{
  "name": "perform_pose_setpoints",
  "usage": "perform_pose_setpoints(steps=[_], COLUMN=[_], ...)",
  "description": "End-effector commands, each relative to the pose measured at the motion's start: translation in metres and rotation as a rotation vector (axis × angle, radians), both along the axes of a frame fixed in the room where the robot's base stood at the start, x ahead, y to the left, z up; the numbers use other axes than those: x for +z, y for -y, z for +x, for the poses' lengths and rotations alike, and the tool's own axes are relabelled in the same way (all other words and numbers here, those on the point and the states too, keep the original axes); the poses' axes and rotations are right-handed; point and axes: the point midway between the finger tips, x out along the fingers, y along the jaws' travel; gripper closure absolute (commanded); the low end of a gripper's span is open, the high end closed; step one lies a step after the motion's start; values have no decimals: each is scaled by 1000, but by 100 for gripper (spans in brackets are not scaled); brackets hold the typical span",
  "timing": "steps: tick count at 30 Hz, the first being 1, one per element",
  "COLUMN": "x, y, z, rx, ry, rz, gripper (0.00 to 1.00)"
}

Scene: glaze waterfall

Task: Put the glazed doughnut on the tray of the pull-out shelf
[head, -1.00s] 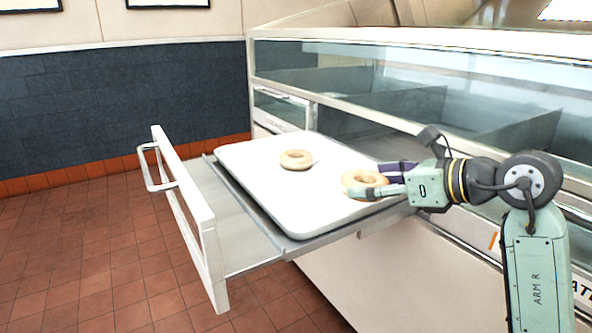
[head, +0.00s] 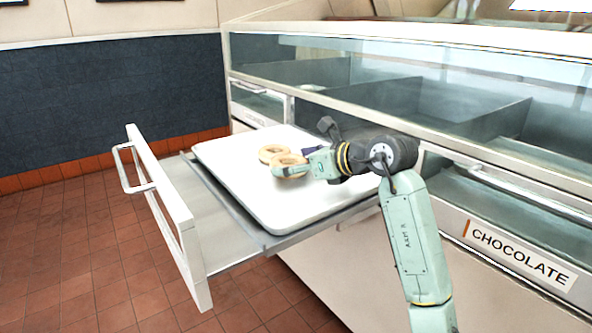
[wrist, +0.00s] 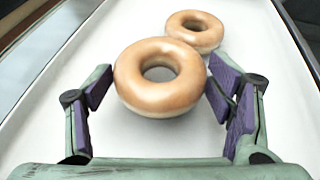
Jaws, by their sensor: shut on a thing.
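A glazed doughnut (head: 279,162) is held in my gripper (head: 294,162) over the white tray of the pulled-out shelf (head: 285,215). In the wrist view the held doughnut (wrist: 160,100) lies flat between the purple pads of my gripper (wrist: 157,92). I cannot tell whether its underside touches the tray. A second glazed doughnut (head: 264,154) rests on the tray just behind it, also seen in the wrist view (wrist: 195,43). The two look close together, and the held one partly covers the other. My gripper comes in from the right.
The drawer front (head: 168,208) with its handle (head: 126,167) stands at the left. A glass-topped counter (head: 440,110) with empty compartments runs along the back. A drawer labelled CHOCOLATE (head: 520,257) is at the right. The tray's front part is bare.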

Motion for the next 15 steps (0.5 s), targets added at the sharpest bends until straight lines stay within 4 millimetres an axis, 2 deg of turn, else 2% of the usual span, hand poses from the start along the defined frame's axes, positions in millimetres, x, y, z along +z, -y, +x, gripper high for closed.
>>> perform_pose_setpoints(steps=[1,3,14,15], x=[-9,-16,-21,-20], y=[0,0,0,0], z=[0,0,0,0], rx=[2,0,0,0], ry=[-2,-1,0,0], rz=[3,2,0,0], gripper=[53,53,53,24])
